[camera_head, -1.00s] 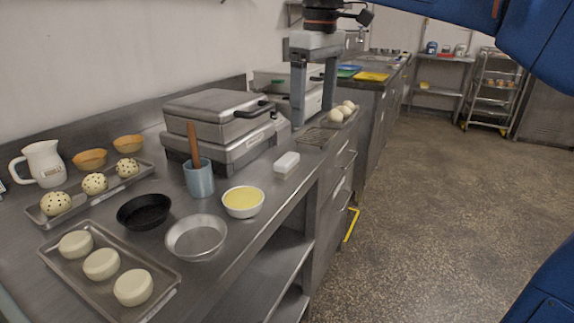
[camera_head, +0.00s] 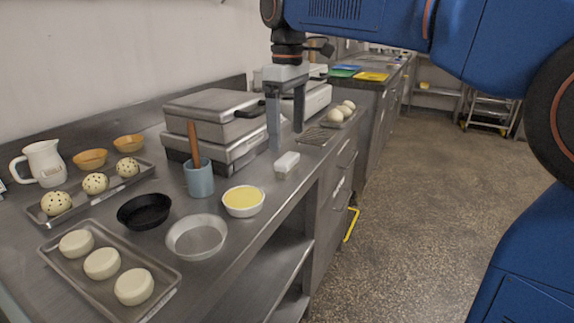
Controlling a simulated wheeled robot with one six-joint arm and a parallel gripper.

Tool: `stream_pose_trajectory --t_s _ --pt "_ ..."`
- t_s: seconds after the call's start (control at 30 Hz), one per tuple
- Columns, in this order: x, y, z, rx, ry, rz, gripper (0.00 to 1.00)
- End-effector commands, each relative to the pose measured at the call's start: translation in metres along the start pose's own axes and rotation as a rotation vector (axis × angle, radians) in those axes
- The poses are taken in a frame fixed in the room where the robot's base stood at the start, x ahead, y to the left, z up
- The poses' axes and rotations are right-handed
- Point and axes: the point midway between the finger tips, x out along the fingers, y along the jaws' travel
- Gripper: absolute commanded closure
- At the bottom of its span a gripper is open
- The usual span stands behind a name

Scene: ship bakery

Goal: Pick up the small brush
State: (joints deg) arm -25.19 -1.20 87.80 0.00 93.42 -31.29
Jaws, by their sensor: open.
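A brown wooden handle (camera_head: 193,142) stands upright out of a blue-grey cup (camera_head: 199,180) on the steel counter. It looks like the small brush, but its lower end is hidden inside the cup. My gripper (camera_head: 287,139) points down with its two grey fingers apart and nothing between them. It is to the right of the cup, close to the counter's front edge and above and behind a small white block (camera_head: 287,162). I cannot tell whether the fingers touch anything.
A closed steel press (camera_head: 212,114) stands behind the cup. A bowl of yellow liquid (camera_head: 243,199), a black pan (camera_head: 144,210) and a shallow metal pan (camera_head: 196,238) lie in front. A tray of pale dough rounds (camera_head: 160,303) and a white jug (camera_head: 43,162) are at left.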

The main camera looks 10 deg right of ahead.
Motion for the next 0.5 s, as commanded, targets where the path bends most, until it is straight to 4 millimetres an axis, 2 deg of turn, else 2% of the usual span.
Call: stream_pose_trajectory --t_s 0.1,0.37,0.5 --pt "0.016 0.000 0.000 0.000 -0.001 -0.001 0.16" --pt "0.031 0.000 0.000 0.000 0.000 0.000 0.16" --pt "0.050 -0.002 0.000 0.000 -0.001 -0.001 0.16"
